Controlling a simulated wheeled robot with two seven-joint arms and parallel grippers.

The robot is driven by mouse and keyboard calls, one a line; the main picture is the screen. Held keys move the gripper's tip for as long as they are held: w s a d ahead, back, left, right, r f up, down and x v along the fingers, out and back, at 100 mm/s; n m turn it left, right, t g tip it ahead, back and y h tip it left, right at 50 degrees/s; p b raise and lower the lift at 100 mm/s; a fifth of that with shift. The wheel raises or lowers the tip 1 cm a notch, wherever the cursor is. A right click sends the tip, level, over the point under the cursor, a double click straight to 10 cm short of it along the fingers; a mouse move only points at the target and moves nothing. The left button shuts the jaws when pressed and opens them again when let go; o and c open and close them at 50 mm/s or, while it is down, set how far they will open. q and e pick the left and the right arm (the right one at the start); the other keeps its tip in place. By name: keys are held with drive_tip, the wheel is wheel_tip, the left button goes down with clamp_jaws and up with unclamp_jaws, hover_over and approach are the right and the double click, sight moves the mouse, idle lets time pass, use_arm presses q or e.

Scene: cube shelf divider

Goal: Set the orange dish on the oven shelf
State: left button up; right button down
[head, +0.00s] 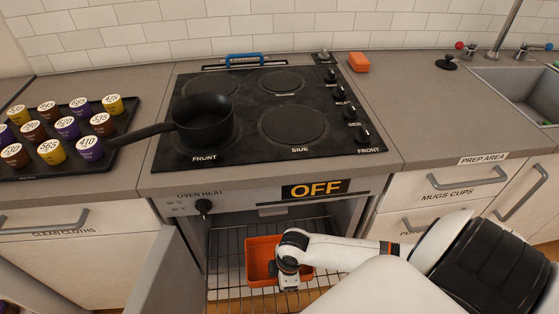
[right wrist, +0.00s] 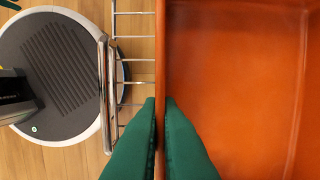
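The orange dish (head: 261,252) is inside the open oven, over the wire oven shelf (head: 225,265). Whether it rests on the wires or hangs just above them I cannot tell. The shelf's front bar and wires (right wrist: 104,90) show beside the dish. My left gripper does not show.
The oven door (head: 172,270) hangs open at the left. Above are the hob with a black pan (head: 203,118) and an OFF display (head: 315,188). A tray of labelled cups (head: 55,135) stands left, an orange block (head: 359,62) behind right. Drawers (head: 455,190) flank the oven.

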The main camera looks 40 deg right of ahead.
drive_tip(key=w+d, duration=0.2)
drive_tip(key=w, duration=0.1)
drive_tip(key=shift+w, duration=0.2)
drive_tip(key=shift+w+d+f+b, duration=0.1)
drive_tip(key=shift+f+b, duration=0.1)
drive_tip(key=shift+f, duration=0.3)
drive_tip(key=shift+w+f+b, duration=0.1)
drive_tip(key=shift+f+b, duration=0.05)
drive_tip(key=shift+f, duration=0.3)
wheel_tip(320, 180, down, 4)
drive_tip(key=shift+f+b, duration=0.25)
drive_tip(key=shift+b, duration=0.2)
drive_tip(key=shift+w+d+f, duration=0.1)
drive_tip(key=shift+w+f, duration=0.05)
drive_tip(key=shift+f, duration=0.1)
drive_tip(key=c, duration=1.6)
unclamp_jaws()
drive_tip(key=shift+f, duration=0.15)
drive_tip(key=r+p, duration=0.1)
drive_tip(key=r, duration=0.3)
drive_tip(key=d+r, duration=0.1)
drive_tip(key=r, duration=0.3)
drive_tip(key=s+r+p, duration=0.1)
drive_tip(key=r, duration=0.3)
drive_tip(key=shift+d+p, duration=0.25)
drive_tip(key=shift+p, duration=0.05)
